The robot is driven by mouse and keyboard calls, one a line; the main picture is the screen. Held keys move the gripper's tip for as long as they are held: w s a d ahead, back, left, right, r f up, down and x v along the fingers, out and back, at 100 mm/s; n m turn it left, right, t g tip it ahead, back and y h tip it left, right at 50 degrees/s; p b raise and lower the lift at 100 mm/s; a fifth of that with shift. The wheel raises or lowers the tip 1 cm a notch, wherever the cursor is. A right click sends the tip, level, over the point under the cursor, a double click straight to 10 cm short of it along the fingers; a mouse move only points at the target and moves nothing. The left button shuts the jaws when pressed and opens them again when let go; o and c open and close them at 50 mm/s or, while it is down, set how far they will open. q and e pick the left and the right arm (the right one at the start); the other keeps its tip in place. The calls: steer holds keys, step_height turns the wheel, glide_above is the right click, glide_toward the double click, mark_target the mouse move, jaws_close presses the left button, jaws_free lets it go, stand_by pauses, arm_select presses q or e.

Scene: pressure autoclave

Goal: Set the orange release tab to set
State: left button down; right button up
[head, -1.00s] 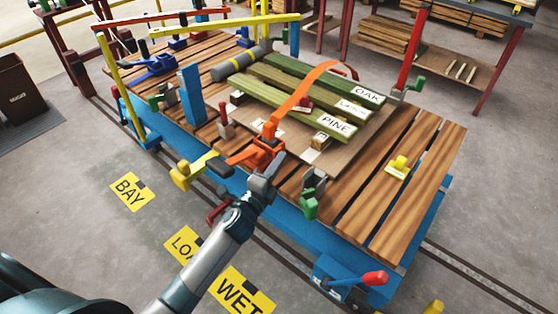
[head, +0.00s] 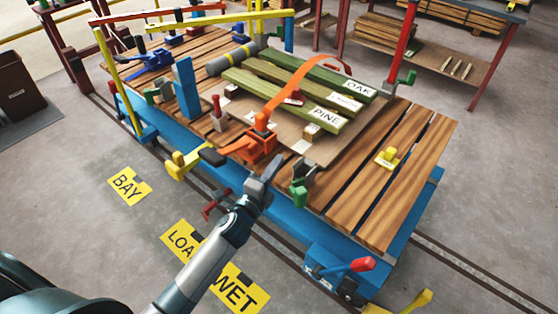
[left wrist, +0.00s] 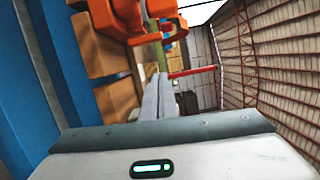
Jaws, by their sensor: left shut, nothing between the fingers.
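The orange ratchet buckle (head: 254,146) sits at the near edge of the slatted table, with an orange strap (head: 291,88) running up from it over the boards. Its release tab cannot be told apart clearly at this size. My left gripper (head: 268,172) is shut and empty, just in front of and below the buckle, with a small gap showing. In the left wrist view the shut fingers (left wrist: 158,98) point forward, and orange buckle parts (left wrist: 128,20) fill the upper left. My right gripper is not in view.
A red handle (head: 216,204) hangs below the edge. Green boards (head: 265,100) lie behind. Floor in front is mostly clear.

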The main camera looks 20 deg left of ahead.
arm_select(q)
steer(key=s, duration=0.7)
steer(key=shift+s+a+b, duration=0.25)
steer(key=shift+a+b, duration=0.1)
steer(key=shift+b, duration=0.05)
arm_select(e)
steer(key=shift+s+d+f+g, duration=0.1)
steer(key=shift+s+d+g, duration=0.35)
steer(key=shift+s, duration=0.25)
